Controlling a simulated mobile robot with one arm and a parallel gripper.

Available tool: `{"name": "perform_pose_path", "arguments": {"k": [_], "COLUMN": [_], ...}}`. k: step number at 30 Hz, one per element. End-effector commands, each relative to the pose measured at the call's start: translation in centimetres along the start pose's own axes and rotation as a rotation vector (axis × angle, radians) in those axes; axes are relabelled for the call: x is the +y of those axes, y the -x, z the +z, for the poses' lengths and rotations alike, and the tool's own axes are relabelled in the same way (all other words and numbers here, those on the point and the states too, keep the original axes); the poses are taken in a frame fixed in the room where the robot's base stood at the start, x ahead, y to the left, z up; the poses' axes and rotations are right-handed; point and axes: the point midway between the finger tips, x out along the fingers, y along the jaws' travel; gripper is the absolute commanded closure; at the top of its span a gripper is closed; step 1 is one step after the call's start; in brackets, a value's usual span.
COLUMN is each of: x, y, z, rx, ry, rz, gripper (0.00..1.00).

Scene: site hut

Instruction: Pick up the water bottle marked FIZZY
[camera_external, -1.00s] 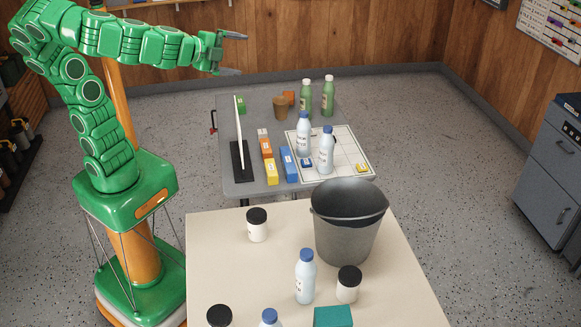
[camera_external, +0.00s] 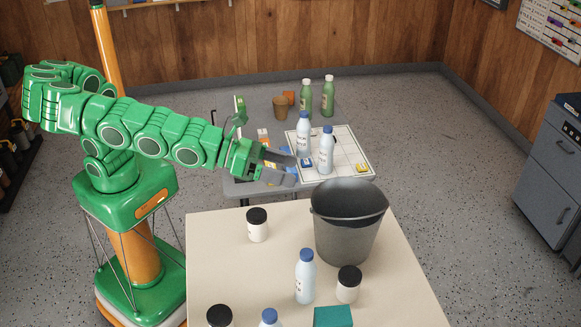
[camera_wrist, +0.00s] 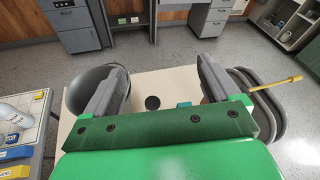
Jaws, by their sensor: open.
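Two pale bottles with blue caps stand on the white gridded board on the grey far table: a left one (camera_external: 303,136) and a right one (camera_external: 326,150). Two more stand on the near cream table, one (camera_external: 305,277) left of the bucket and one (camera_external: 269,318) cut off at the bottom edge. Their label words are too small to read, so I cannot tell which is FIZZY. My gripper (camera_external: 292,169) is open and empty, in the air left of the far bottles. In the wrist view its fingers (camera_wrist: 160,78) are spread, and a pale bottle (camera_wrist: 10,113) shows at the left edge.
A dark bucket (camera_external: 346,245), a white jar (camera_external: 257,226) and another jar (camera_external: 348,286) with black lids, and a teal box (camera_external: 333,317) stand on the cream table (camera_external: 215,265). Two green bottles (camera_external: 306,97) (camera_external: 327,97) stand at the far table's back.

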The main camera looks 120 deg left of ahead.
Motion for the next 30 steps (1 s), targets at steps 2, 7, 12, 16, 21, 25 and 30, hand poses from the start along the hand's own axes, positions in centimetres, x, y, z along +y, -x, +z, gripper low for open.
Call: {"name": "perform_pose_path", "arguments": {"k": [2,7,12,16,21,25,30], "x": [0.2,0.9,1.5,1.9,2.1,2.4,2.7], "y": [-0.5,-1.2,-1.8,-2.1,-2.5,-2.8,-3.2], "z": [-1.6,-4.8,-7.0,-8.3,-9.4,-10.3,-11.9], "rx": [0.029,0.088,0.114,0.115,0.112,0.111,0.115], "ry": [-0.064,-0.184,-0.231,-0.229,-0.227,-0.227,-0.227], "rz": [0.014,0.047,0.063,0.063,0.06,0.059,0.06], "gripper": [0.11,0.11,0.11,0.11,0.11,0.11,0.11]}}
